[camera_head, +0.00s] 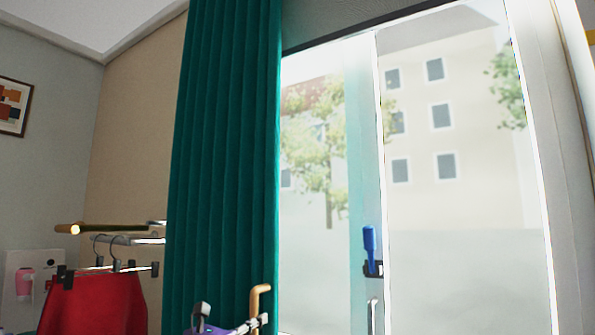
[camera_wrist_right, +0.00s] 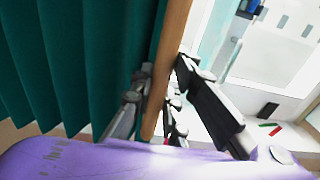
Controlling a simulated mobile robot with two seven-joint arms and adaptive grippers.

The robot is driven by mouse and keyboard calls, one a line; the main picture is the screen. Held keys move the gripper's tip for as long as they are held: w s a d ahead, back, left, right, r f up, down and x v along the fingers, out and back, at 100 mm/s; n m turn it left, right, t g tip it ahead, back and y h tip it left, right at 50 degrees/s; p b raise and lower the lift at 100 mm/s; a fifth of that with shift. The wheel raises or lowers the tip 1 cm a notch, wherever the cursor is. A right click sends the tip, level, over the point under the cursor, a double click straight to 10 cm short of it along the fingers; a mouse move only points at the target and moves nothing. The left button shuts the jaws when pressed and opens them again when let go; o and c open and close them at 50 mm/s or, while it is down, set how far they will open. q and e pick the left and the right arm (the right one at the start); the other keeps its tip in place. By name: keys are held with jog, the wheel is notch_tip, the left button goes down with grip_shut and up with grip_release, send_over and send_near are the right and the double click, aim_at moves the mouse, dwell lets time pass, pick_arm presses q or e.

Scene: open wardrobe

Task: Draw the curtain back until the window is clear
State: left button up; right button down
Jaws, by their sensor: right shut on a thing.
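The green curtain (camera_head: 222,150) hangs in folds left of the window (camera_head: 330,190); most of the glass in view is uncovered. It also fills the left of the right wrist view (camera_wrist_right: 70,60). A wooden rod (camera_head: 258,298) stands at the curtain's right edge, and in the right wrist view the rod (camera_wrist_right: 170,45) passes between the fingers. My right gripper (camera_head: 230,318), with a purple body, is shut on this rod at the bottom of the head view; its fingers show in the right wrist view (camera_wrist_right: 158,95). My left gripper is not in view.
A clothes rail (camera_head: 110,228) with a red garment (camera_head: 97,303) on a clip hanger is left of the curtain. A blue window handle (camera_head: 370,252) sits on the window frame. A framed picture (camera_head: 14,106) hangs on the left wall.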

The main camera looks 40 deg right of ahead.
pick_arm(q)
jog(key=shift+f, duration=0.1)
pick_arm(e)
jog(key=shift+w, duration=0.1)
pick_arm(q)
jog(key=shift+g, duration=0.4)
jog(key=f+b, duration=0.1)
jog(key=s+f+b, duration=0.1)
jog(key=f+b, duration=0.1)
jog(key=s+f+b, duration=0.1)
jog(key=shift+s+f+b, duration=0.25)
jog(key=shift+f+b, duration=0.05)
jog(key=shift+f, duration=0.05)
pick_arm(e)
jog(key=w+a, duration=0.3)
jog(key=w, duration=0.4)
jog(key=shift+w, duration=0.1)
